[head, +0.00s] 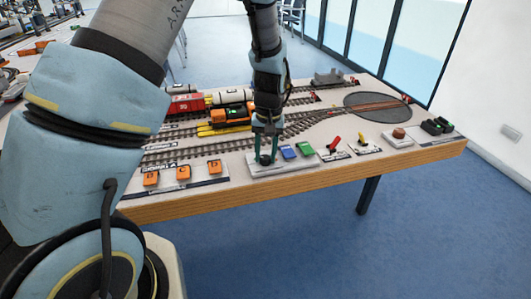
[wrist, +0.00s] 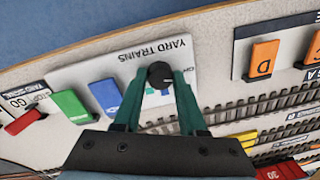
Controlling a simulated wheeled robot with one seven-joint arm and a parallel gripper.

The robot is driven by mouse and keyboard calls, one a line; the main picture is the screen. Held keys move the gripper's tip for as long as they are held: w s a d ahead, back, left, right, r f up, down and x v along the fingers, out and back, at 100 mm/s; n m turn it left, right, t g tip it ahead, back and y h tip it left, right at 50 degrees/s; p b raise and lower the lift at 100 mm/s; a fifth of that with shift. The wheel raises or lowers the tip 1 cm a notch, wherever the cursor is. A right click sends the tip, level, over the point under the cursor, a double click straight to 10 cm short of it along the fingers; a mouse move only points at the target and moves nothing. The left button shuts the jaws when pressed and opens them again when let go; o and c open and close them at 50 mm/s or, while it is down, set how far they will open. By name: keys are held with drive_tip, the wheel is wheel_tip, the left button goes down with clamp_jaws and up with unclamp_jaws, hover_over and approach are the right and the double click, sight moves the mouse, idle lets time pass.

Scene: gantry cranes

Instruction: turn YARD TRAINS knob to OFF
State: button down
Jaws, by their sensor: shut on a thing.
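The YARD TRAINS panel (wrist: 130,60) is a white plate on the table near its front edge; it also shows in the head view (head: 258,171). Its black round knob (wrist: 160,75) sits between the green fingertips of my gripper (wrist: 158,80). My gripper points down at the panel in the head view (head: 265,155) and is shut on the knob. A blue block (wrist: 106,95) and a green block (wrist: 71,106) stand beside the knob on the same plate. The knob's pointer setting and the small labels around it are too small or hidden to read.
Orange switches (head: 183,173) stand left of the panel. A red lever (head: 334,142), a yellow lever (head: 362,139) and a brown knob (head: 399,134) stand to the right. Tracks with an orange locomotive (head: 230,115) and a red wagon (head: 186,104) lie behind. A turntable (head: 377,106) is at the back right.

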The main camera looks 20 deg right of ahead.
sight(267, 157)
drive_tip(key=shift+n, duration=0.6)
drive_tip(key=shift+c, duration=2.3)
unclamp_jaws()
drive_tip(key=shift+r, duration=0.1)
wheel_tip(267, 157, up, 11)
drive_tip(key=b, duration=0.1)
drive_tip(key=shift+d+f, duration=0.2)
drive_tip(key=shift+d, duration=0.1)
drive_tip(key=shift+s, duration=0.1)
